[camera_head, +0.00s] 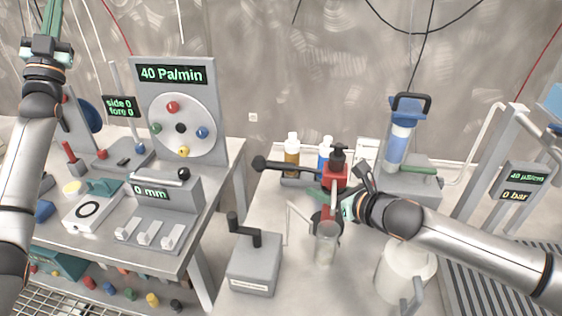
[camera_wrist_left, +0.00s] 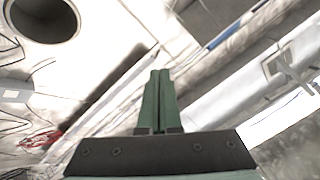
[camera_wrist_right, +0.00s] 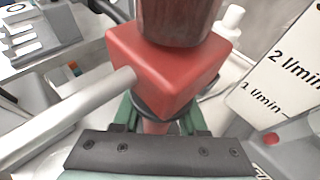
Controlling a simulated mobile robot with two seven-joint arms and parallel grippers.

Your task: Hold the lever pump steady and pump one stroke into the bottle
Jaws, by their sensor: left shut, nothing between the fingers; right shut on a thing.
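The lever pump has a red head (camera_head: 335,178) with a dark cap on top. Its lever (camera_head: 290,167) reaches out to the left and ends in a black knob (camera_head: 258,163). My right gripper (camera_head: 348,207) is shut on the pump just below the red head, which fills the middle of the right wrist view (camera_wrist_right: 165,75). A clear bottle (camera_head: 326,246) stands below the pump; its neck is partly hidden. My left gripper (camera_head: 52,18) is raised at the far upper left, away from the pump. Its green fingers (camera_wrist_left: 157,95) are together and empty in the left wrist view.
Amber (camera_head: 292,157) and blue (camera_head: 326,153) bottles with white caps stand behind the pump. A grey box with a black crank (camera_head: 254,262) is at the front left of the bench, and a white jug (camera_head: 404,270) at the front right. The left table (camera_head: 175,262) carries several devices.

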